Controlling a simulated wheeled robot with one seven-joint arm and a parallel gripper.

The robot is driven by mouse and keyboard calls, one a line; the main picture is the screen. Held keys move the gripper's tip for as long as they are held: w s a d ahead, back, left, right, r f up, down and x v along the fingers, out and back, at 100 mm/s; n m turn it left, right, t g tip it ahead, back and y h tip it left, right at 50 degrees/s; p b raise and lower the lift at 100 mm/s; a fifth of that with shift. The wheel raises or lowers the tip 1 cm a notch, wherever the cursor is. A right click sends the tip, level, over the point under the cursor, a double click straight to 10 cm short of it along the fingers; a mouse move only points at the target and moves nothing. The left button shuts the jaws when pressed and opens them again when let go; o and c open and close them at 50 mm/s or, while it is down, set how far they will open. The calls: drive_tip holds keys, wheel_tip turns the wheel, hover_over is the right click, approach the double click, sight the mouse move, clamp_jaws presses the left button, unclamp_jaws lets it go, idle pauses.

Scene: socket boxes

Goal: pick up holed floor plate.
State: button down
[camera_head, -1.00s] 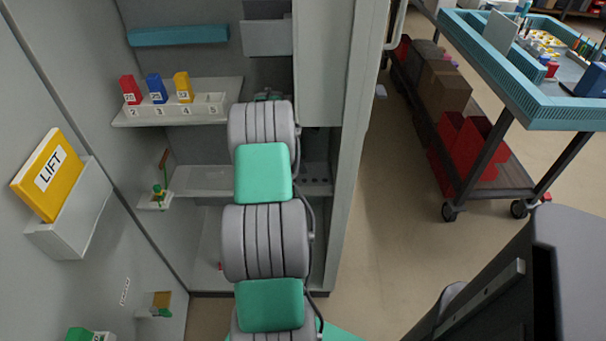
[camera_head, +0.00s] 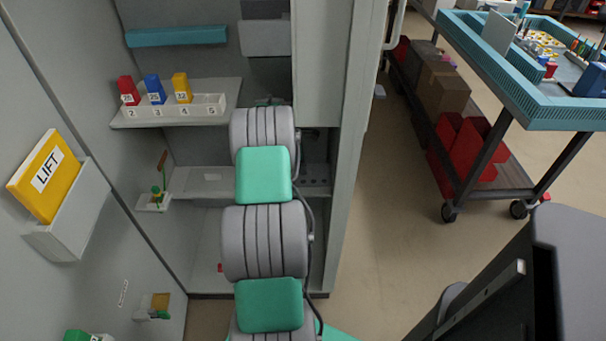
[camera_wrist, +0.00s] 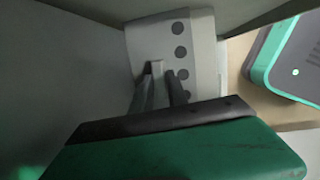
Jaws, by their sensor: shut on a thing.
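The holed floor plate (camera_wrist: 152,37) is a light grey panel with a row of dark round holes, seen in the wrist view ahead of my gripper. In the head view my arm hides the gripper and much of the plate.
The cabinet's right wall (camera_head: 345,150) stands close beside my arm. On the left are a shelf (camera_head: 130,122) with red, blue and yellow blocks and a yellow LIFT box (camera_head: 40,178). A trolley (camera_head: 480,190) stands right, beyond open floor.

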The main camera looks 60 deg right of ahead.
drive_tip(key=shift+r, duration=0.15)
drive_tip(key=shift+a+r, duration=0.15)
drive_tip(key=s+a+r+p, duration=0.1)
drive_tip(key=s+a+r, duration=0.1)
drive_tip(key=a, duration=0.4)
drive_tip(key=s+a+r+p, duration=0.1)
drive_tip(key=s+a+r, duration=0.1)
drive_tip(key=a+r, duration=0.3)
drive_tip(key=shift+s+a+r, duration=0.15)
drive_tip(key=shift+a+r, duration=0.1)
drive_tip(key=shift+a, duration=0.75)
drive_tip(key=shift+r+p, duration=0.1)
drive_tip(key=shift+p, duration=0.25)
